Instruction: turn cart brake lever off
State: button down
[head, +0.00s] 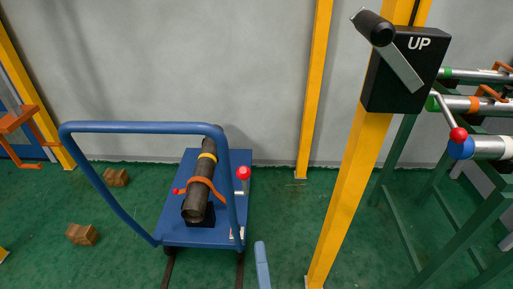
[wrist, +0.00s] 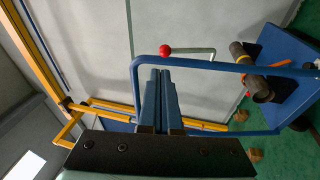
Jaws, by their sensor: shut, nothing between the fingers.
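The blue cart (head: 174,232) stands on the floor with its tall handle frame toward me. The brake lever is a pale rod with a red ball knob (head: 243,173) at the cart's right side. In the wrist view the red knob (wrist: 165,49) and its bent rod (wrist: 195,50) show clearly, just past my fingertips in the picture; the gap in depth is hard to judge. My gripper (wrist: 160,72) has its blue fingers together, with nothing between them. In the head view only a blue finger end (head: 262,264) shows at the bottom edge, right of the cart.
A dark pipe (head: 199,192) lies under an orange clamp (head: 208,186) on the cart. The blue handle bar (wrist: 225,66) passes close to my fingers. A yellow post (head: 345,200) with a black UP switch box (head: 390,95) stands right. Wooden blocks (head: 82,234) lie left.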

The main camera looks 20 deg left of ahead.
jog(key=n, duration=0.1)
send_near(245, 169)
jog(key=shift+g, duration=0.3)
jog(key=x, duration=0.2)
jog(key=f+x, duration=0.1)
jog(key=x, duration=0.2)
jog(key=shift+w+a, duration=0.25)
jog(key=shift+w, duration=0.05)
jog(key=p, duration=0.1)
jog(key=r+p, duration=0.1)
jog(key=p, duration=0.1)
jog(key=shift+w, duration=0.25)
jog(key=p, duration=0.3)
jog(key=w+r+g+p, duration=0.1)
jog(key=p, duration=0.2)
jog(key=shift+w+a+p, duration=0.25)
jog(key=shift+a+p, duration=0.05)
jog(key=w, duration=0.2)
jog(key=p, duration=0.1)
jog(key=shift+w+a+r, duration=0.35)
jog(key=shift+w+a, duration=0.05)
jog(key=shift+r, duration=0.15)
jog(key=shift+w, duration=0.1)
jog(key=shift+r, duration=0.1)
